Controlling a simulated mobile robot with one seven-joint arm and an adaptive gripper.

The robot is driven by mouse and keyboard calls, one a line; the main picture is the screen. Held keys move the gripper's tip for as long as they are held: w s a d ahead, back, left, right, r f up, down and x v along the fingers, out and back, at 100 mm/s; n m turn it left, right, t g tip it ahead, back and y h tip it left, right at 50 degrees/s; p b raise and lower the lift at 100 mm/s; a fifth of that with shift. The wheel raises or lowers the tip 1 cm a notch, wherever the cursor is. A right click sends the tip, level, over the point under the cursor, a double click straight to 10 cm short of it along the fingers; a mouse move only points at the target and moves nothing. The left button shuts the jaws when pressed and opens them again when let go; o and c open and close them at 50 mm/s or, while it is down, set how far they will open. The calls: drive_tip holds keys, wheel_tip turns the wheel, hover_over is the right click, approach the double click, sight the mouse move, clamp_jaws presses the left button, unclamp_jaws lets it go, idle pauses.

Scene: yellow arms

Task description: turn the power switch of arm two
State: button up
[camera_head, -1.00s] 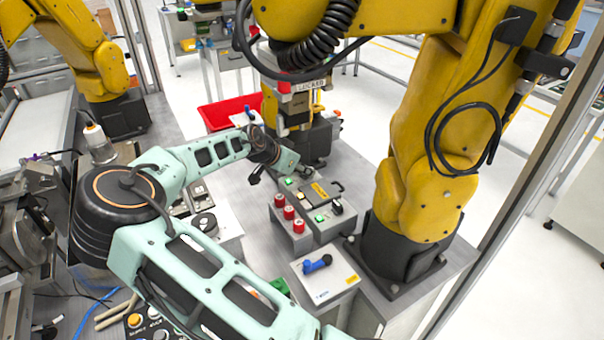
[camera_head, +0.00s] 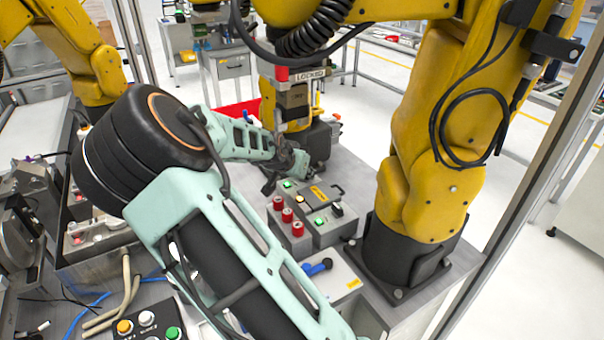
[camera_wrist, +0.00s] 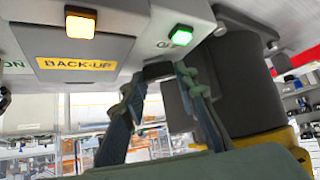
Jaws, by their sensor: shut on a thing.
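The control box (camera_head: 305,187) stands on the grey bench at the foot of the middle yellow arm, with a green lamp, an amber lamp and a yellow label. In the wrist view, the box (camera_wrist: 120,18) shows a BACK-UP label (camera_wrist: 76,64), a lit amber lamp (camera_wrist: 80,22) and a lit green lamp (camera_wrist: 180,35). My gripper (camera_head: 268,187) is at the left end of the box. In the wrist view, my gripper (camera_wrist: 158,82) has its fingers closed on a dark switch knob (camera_wrist: 158,70) below the green lamp. The knob is hidden in the head view; its turn angle is unclear.
A neighbouring box (camera_head: 318,230) carries red buttons (camera_head: 287,215) and a dark knob (camera_head: 337,209). A white box with a blue handle (camera_head: 318,266) stands nearer. The right yellow arm (camera_head: 425,185) stands close by. A red bin (camera_head: 236,109) lies behind.

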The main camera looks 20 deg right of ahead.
drive_tip(key=o, duration=0.9)
drive_tip(key=v, duration=1.2)
